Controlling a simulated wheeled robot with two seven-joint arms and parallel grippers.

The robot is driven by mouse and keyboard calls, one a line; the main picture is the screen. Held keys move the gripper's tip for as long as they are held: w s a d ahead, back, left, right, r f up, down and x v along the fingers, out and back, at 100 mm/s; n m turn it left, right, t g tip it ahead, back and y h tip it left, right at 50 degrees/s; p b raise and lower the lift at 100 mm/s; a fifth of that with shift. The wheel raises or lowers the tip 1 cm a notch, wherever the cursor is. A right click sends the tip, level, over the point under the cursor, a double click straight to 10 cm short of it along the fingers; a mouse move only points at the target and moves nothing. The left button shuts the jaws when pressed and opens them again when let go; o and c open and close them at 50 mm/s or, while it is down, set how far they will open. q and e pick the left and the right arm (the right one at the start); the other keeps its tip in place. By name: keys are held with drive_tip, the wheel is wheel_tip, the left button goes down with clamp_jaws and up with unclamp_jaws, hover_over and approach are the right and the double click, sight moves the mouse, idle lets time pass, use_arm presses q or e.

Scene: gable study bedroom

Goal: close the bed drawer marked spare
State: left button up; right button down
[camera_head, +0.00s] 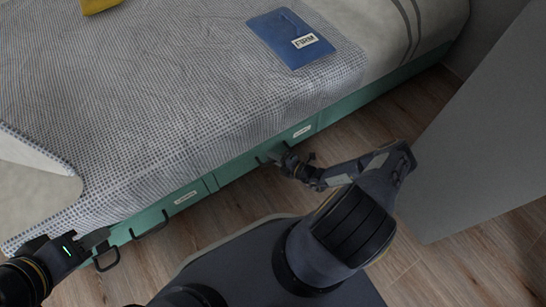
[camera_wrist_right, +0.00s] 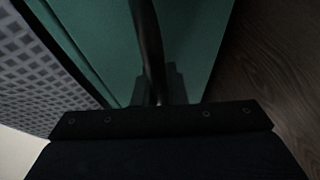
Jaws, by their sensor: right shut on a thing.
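Teal drawers run along the bed's lower side in the head view. The right drawer (camera_head: 240,166) has a small white label (camera_head: 302,131), too small to read. My right gripper (camera_head: 281,159) is at that drawer's front, shut on its dark handle (camera_head: 264,158). In the right wrist view the dark handle bar (camera_wrist_right: 150,45) runs down between the fingers, against the teal front (camera_wrist_right: 195,40). The left drawer (camera_head: 196,187) has another unreadable label (camera_head: 186,197) and a dark handle (camera_head: 150,228). My left gripper (camera_head: 102,248) appears open and empty near its left end. Any small drawer gap is unclear.
The bed (camera_head: 150,90) has a patterned cover and bears a blue book (camera_head: 285,35) marked FIRM and a yellow item (camera_head: 98,4). A grey panel (camera_head: 480,140) stands at the right. Wooden floor (camera_head: 400,115) is clear between the bed and panel.

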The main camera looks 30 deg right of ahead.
drive_tip(key=shift+w, duration=0.15)
drive_tip(key=c, duration=1.7)
unclamp_jaws()
drive_tip(key=shift+c, duration=0.2)
drive_tip(key=shift+r, duration=0.1)
drive_tip(key=p+v, duration=0.2)
drive_tip(key=v, duration=0.6)
